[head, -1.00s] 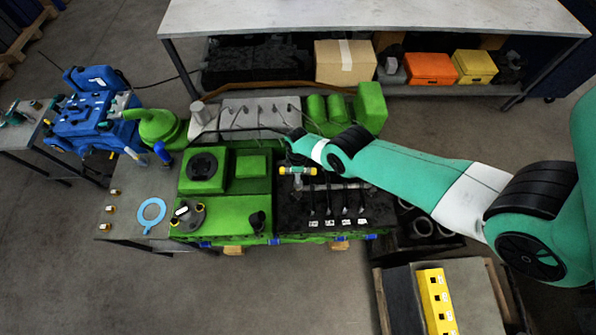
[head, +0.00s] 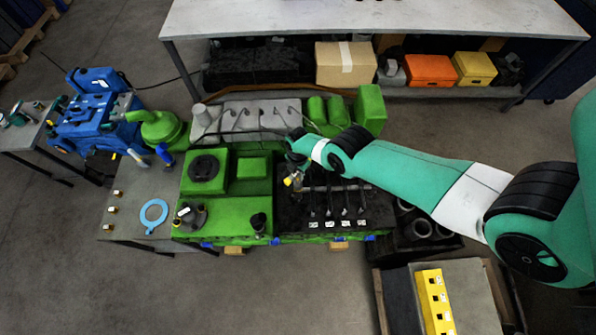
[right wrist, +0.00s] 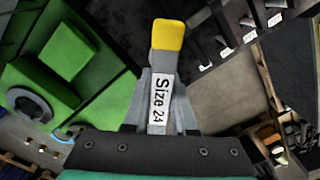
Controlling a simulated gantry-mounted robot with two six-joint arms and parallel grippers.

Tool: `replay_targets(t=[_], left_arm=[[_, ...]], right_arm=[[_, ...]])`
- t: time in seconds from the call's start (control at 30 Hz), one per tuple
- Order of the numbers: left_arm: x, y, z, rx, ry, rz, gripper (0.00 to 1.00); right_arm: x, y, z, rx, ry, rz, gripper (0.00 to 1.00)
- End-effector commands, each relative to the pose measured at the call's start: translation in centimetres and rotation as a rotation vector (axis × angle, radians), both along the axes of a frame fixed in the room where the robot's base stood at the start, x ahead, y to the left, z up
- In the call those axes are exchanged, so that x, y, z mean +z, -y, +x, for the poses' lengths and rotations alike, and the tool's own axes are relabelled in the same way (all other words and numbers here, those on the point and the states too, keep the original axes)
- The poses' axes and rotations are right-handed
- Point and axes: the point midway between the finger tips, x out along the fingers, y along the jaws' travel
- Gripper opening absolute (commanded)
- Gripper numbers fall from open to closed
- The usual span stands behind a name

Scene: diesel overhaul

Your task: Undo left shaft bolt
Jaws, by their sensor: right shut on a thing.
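My right gripper (head: 297,161) is over the left end of the black cylinder-head section (head: 340,205) of the green engine. It is shut on a grey tool with a yellow end (head: 291,180). In the right wrist view the tool (right wrist: 158,95) sits between the fingers, carries a "Size 24" label and points its yellow tip away from me. The left shaft bolt cannot be made out; the gripper and tool cover that area. I cannot tell whether the tool touches it. My left gripper is not in view.
A blue machine (head: 97,115) stands behind. A yellow block (head: 436,300) lies in a crate at lower right. A bench (head: 380,20) spans the back.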

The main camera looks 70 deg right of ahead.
Motion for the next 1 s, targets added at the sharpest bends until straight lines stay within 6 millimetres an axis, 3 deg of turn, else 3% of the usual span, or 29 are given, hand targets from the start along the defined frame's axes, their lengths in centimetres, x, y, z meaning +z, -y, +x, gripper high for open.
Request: replay_targets(t=[0.17,1.0], left_arm=[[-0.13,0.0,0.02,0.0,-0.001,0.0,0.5],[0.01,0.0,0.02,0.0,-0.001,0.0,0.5]], right_arm=[[-0.09,0.01,0.01,-0.075,0.0,0.0,0.0],[-0.1,0.06,-0.13,-1.112,0.0,0.0,0.0]])
